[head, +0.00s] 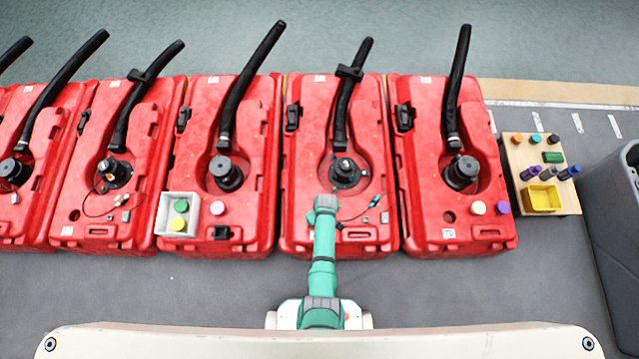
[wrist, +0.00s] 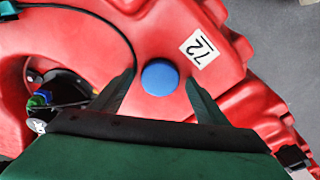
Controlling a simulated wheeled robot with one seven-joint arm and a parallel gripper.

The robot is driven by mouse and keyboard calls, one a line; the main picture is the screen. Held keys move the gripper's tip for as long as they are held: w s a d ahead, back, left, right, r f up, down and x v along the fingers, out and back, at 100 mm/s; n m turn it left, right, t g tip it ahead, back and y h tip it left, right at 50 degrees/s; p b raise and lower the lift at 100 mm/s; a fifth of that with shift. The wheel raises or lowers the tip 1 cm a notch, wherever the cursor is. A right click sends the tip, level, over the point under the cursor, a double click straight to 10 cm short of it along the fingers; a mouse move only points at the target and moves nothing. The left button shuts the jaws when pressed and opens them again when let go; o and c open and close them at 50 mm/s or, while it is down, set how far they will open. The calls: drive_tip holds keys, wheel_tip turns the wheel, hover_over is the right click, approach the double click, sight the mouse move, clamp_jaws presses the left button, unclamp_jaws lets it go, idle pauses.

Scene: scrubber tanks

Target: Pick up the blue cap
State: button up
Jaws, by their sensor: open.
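The blue cap (wrist: 160,76) is round and lies on the top face of a red tank (wrist: 85,50), beside a white label marked 72. My gripper (wrist: 158,84) is open in the wrist view, with one dark finger on each side of the cap. The fingers look apart from the cap, and how high they are above it is hard to tell. In the head view my green arm (head: 325,250) reaches over the front of a red tank (head: 375,225). The cap does not show there; my arm seems to hide it.
Several red tanks with black hoses stand in a row. A grey-white bin (head: 163,222) holds a green and a yellow cap on one tank. A wooden board (head: 535,165) with markers and a yellow tray (head: 541,197) lies right, near a grey container (head: 610,215).

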drive_tip(key=c, duration=1.3)
drive_tip(key=shift+c, duration=0.2)
drive_tip(key=shift+r, duration=0.1)
drive_tip(key=shift+r, duration=0.4)
drive_tip(key=s+a+r, duration=0.7)
drive_tip(key=s+r, duration=0.5)
drive_tip(key=shift+r, duration=0.15)
drive_tip(key=shift+r, duration=0.9)
